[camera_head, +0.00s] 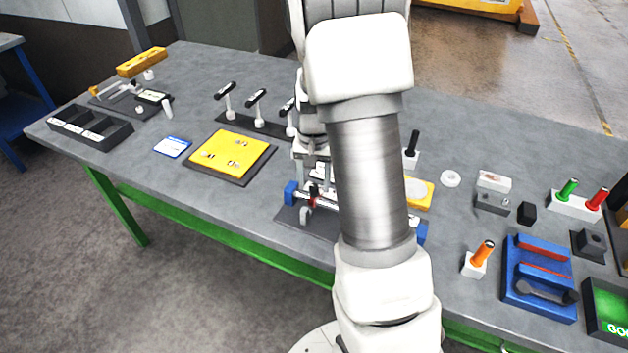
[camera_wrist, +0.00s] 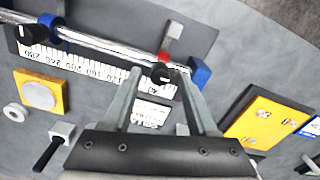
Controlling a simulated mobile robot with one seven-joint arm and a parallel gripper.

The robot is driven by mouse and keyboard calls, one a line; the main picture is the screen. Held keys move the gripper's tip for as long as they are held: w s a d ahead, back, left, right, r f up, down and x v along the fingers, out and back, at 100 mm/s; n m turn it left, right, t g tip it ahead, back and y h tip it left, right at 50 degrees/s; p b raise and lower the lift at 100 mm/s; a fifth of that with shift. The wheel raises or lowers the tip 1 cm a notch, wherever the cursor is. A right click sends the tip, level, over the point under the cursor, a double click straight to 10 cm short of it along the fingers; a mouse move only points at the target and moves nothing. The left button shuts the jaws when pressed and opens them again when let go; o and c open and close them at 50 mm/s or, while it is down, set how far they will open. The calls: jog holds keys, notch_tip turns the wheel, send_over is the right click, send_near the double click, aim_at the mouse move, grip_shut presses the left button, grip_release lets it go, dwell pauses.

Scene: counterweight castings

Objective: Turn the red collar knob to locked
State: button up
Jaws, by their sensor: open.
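In the wrist view a bright rod (camera_wrist: 105,47) runs between two blue end blocks (camera_wrist: 200,73) above a white numbered scale (camera_wrist: 85,68). A red collar (camera_wrist: 163,56) sits on the rod near the right block, with a black knob (camera_wrist: 161,74) on its near side and a grey tab (camera_wrist: 173,34) beyond it. My gripper (camera_wrist: 159,76) is open, its fingertips on either side of the knob; contact cannot be told. In the head view the red collar (camera_head: 312,194) shows beside the left blue block (camera_head: 290,193); my arm hides much of the fixture.
A second black knob (camera_wrist: 32,34) is at the rod's far left end in the wrist view. A yellow plate (camera_head: 229,153) lies left of the fixture, and black-handled levers (camera_head: 257,103) stand behind.

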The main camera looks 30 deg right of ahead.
aim_at(314, 186)
notch_tip(314, 186, up, 17)
jog(key=shift+r+p, duration=0.2)
jog(key=shift+p, duration=0.1)
dwell(0.6)
jog(key=s+a+r+n+t, duration=0.2)
jog(key=s+a, duration=0.4)
jog(key=s, duration=0.3)
jog(key=s+a+r+n+t, duration=0.3)
jog(key=s+a+n, duration=0.2)
jog(key=s, duration=0.5)
jog(key=shift+a+n+t, duration=0.3)
jog(key=shift+a, duration=0.6)
